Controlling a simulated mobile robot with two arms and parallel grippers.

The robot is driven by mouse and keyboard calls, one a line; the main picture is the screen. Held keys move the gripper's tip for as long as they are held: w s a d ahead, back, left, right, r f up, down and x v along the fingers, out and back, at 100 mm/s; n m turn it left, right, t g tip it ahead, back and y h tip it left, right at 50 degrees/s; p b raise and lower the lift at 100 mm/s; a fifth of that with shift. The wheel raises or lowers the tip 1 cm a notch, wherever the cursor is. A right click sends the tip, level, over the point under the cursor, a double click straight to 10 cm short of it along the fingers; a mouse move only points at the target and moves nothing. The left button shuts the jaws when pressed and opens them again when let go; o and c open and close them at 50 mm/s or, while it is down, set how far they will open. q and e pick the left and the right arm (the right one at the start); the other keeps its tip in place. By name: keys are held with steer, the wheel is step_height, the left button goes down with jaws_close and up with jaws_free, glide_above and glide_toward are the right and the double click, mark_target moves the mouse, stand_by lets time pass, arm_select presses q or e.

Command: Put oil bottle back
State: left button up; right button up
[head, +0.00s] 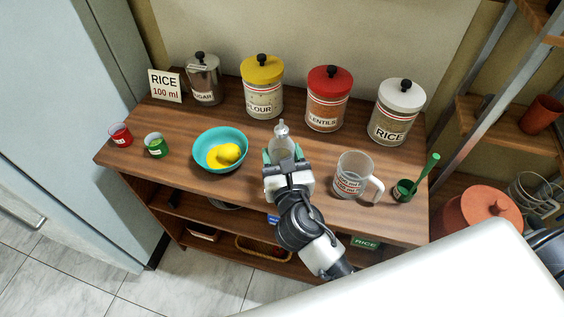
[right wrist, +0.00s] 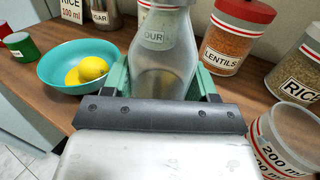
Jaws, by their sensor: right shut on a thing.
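My right gripper (head: 285,158) is over the middle of the wooden counter, its green-tipped fingers shut around a clear, greyish bottle (head: 282,135). In the right wrist view the same bottle (right wrist: 162,62) stands upright between the two fingers, its neck cut off by the top edge. The gripper hides its lower part, so I cannot tell whether its base touches the counter. No label on the bottle can be read. My left gripper is not in view.
A teal bowl (head: 203,163) with lemons is left of the bottle, and a measuring cup (head: 352,172) is to its right. Lidded canisters, including flour (head: 263,88) and lentils (head: 327,100), line the back. Shelves lie below the counter.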

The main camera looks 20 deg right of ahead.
steer(key=shift+f, duration=0.95)
steer(key=shift+f, duration=0.15)
steer(key=o, duration=1.1)
steer(key=s+a+b, duration=0.1)
steer(key=s+b, duration=0.1)
steer(key=s, duration=1)
steer(key=shift+a+b, duration=0.2)
steer(key=shift+b, duration=0.15)
